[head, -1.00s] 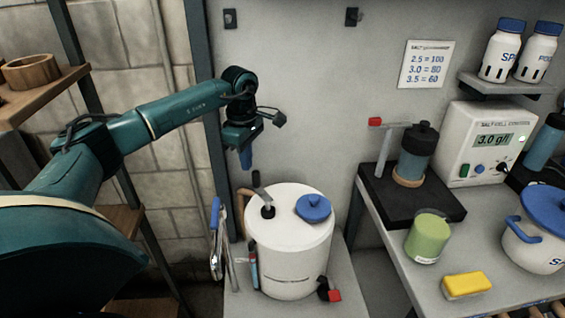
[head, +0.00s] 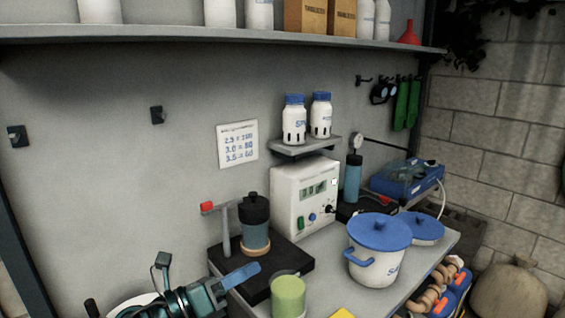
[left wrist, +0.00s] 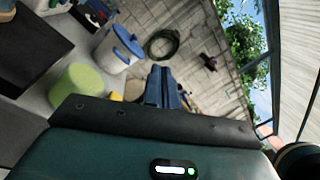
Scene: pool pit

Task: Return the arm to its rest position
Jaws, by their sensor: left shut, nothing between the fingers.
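My left gripper (head: 250,270) is at the bottom of the head view, with its teal wrist to the left and its blue fingers pointing right. The fingers are closed together and empty. They overlap the front left of the black mat (head: 285,266) in the picture; whether they touch it I cannot tell. In the left wrist view the shut blue fingers (left wrist: 162,88) point away from the camera, with nothing held. Most of the left arm is out of the head view. My right gripper is in neither view.
Near the gripper are the green cup (head: 288,295), a dark-lidded jar (head: 256,228) and a red-tipped stand (head: 226,232). A white controller (head: 300,195) and a blue-lidded pot (head: 376,265) stand farther right. A shelf (head: 220,30) runs above.

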